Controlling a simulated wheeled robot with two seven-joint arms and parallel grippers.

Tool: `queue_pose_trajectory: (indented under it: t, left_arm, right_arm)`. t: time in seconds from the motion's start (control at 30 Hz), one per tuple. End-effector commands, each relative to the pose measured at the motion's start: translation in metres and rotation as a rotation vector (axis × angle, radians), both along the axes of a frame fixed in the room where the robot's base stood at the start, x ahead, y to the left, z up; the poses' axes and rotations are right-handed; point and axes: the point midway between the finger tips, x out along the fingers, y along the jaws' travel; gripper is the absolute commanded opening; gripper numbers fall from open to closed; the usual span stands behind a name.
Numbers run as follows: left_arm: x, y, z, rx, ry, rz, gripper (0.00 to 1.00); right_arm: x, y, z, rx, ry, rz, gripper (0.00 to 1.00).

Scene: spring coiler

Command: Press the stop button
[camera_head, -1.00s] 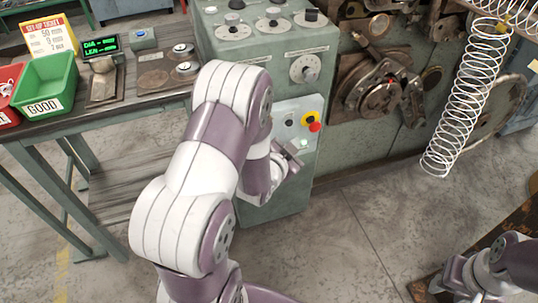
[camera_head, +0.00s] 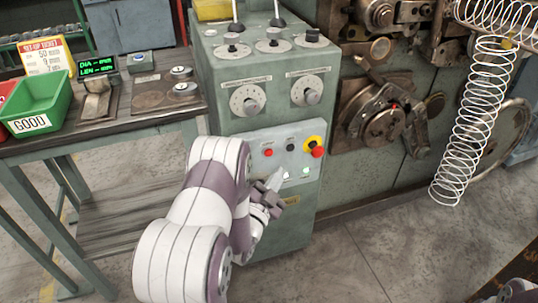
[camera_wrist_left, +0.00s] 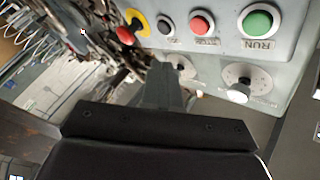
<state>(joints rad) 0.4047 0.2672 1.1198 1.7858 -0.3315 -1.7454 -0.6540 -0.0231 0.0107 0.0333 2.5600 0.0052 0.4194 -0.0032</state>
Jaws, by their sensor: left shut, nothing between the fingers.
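The stop button is a red push button (camera_head: 268,152) on the pale panel of the green control cabinet. In the left wrist view the red button (camera_wrist_left: 202,23) has a STOP label and sits between the green RUN button (camera_wrist_left: 258,22) and a small black button (camera_wrist_left: 168,25). My left gripper (camera_head: 275,183) is shut and empty, in front of the panel, below the red button in the head view. In the wrist view its fingertips (camera_wrist_left: 164,75) appear apart from the stop button. My right gripper is out of view.
A red mushroom button on a yellow ring (camera_head: 317,151) sits at the panel's right. Dials (camera_head: 247,99) and levers are above. A workbench with a green bin (camera_head: 42,103) stands left. The coiling machine (camera_head: 385,125) and a hanging spring (camera_head: 478,105) are right.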

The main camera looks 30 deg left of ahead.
Motion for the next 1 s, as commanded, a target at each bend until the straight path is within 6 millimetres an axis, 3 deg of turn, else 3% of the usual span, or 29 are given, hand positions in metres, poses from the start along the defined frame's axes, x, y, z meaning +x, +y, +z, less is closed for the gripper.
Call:
queue_pose_trajectory:
  t: [0.4,1.0]
  left_arm:
    - [0.03,0.035,-0.001,0.0,0.0,0.0,0.0]
    - [0.032,0.037,0.0,0.0,0.001,-0.001,0.0]
  right_arm:
    - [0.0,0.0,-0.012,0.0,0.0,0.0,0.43]
    - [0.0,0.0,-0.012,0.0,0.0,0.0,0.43]
